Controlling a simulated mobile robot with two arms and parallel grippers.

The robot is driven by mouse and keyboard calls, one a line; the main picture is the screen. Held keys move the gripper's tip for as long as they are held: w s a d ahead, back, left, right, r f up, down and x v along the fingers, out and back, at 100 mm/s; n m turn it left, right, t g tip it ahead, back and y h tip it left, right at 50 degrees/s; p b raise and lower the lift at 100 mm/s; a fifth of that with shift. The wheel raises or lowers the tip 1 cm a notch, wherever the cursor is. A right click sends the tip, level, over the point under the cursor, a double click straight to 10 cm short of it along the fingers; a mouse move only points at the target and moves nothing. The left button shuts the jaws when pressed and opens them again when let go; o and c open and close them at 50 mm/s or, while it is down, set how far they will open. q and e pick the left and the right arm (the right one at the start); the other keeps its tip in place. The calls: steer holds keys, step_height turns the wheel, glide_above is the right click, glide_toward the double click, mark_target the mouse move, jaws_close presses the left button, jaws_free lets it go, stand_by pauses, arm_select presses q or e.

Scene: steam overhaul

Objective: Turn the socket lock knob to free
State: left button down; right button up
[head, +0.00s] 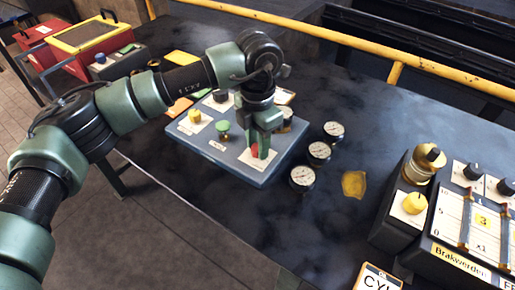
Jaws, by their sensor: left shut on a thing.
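A blue-grey panel (225,160) lies on the dark table and bears several knobs on white plates. My left gripper (258,150) points down over its front right part. It is shut on a red knob (254,151), which is mostly hidden by the fingers. A yellow knob (194,117), a green knob (223,127) and a black knob (220,96) are also on the panel. The label text is too small to read, so I cannot tell which knob is named the socket lock. My right gripper is not in view.
Small round gauges (319,152) stand right of the panel, near a yellow tag (354,184). A dark box (402,205) with a yellow knob (414,202) stands at the right. A yellow rail (395,73) runs behind the table. The table's front middle is clear.

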arm_select(q)
steer(key=shift+n+b, duration=0.45)
steer(key=shift+n, duration=0.35)
steer(key=shift+w+r, duration=0.1)
steer(key=c, duration=1.1)
jaws_free()
steer(key=shift+o, duration=0.2)
step_height(320, 180, up, 8)
steer(key=shift+f+b, duration=0.15)
steer(key=shift+b, duration=0.35)
